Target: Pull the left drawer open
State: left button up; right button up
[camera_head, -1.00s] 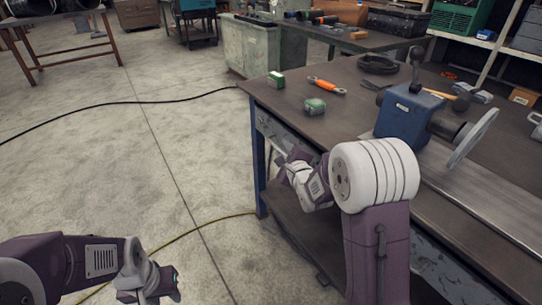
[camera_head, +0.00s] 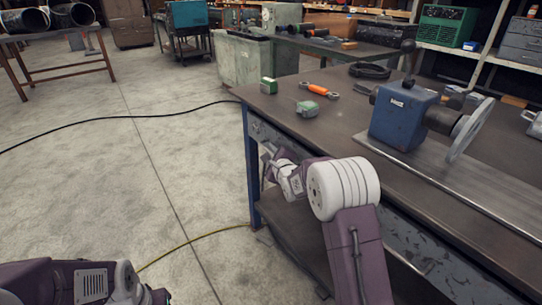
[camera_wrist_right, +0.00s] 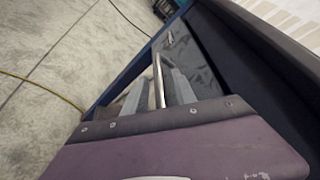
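The workbench front (camera_head: 330,160) has a grey-blue drawer panel under its top. It fills the right side of the right wrist view as a dark drawer front (camera_wrist_right: 205,50). My right gripper (camera_head: 272,160) is low beside the bench's left end in the head view. In the right wrist view its two fingers (camera_wrist_right: 158,82) stand apart, and a bright metal bar (camera_wrist_right: 157,75), which looks like a drawer handle, lies between them. Narrow gaps seem to show beside the bar. The drawer looks closed. My left gripper (camera_head: 150,296) is at the bottom edge, partly cut off.
The bench top (camera_head: 300,125) carries a blue vise-like machine (camera_head: 403,112), an orange-handled tool (camera_head: 317,89) and small green boxes (camera_head: 268,86). A blue leg (camera_head: 252,165) stands near my right gripper. Open concrete floor (camera_head: 130,190) lies left; a yellow cable (camera_head: 190,241) crosses it.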

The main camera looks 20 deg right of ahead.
grip_shut()
dwell(1.4)
